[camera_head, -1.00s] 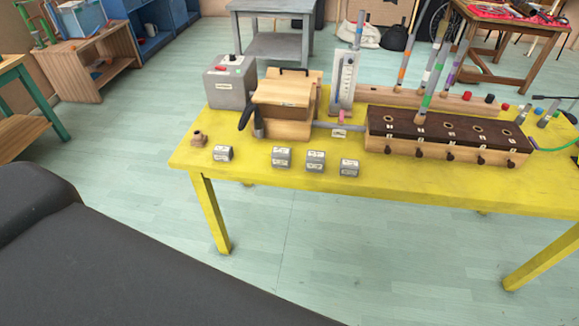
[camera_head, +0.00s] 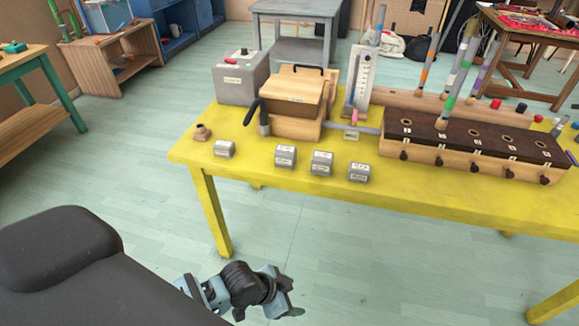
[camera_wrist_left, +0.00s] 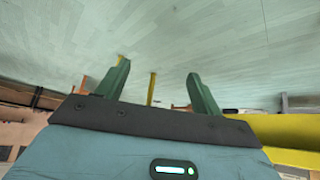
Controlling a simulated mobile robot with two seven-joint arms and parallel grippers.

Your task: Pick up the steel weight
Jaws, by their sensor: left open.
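Several small grey steel weights with pale labels stand in a row along the front of the yellow table (camera_head: 450,205). From left to right they are a leftmost weight (camera_head: 224,149), a second (camera_head: 285,156), a third (camera_head: 321,163) and a rightmost one (camera_head: 360,173). The labels are too small to read. My left gripper (camera_head: 284,300) is low over the floor in front of the table, well apart from the weights. In the left wrist view its two green fingers (camera_wrist_left: 161,82) are spread with nothing between them. My right gripper is not in view.
Behind the weights stand a wooden box with bellows-like lid (camera_head: 295,95), a grey control box (camera_head: 240,78), a gauge panel (camera_head: 362,75) and a long dark-topped wooden block (camera_head: 470,143) with tubes. A small brown fitting (camera_head: 202,132) sits at the left corner.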

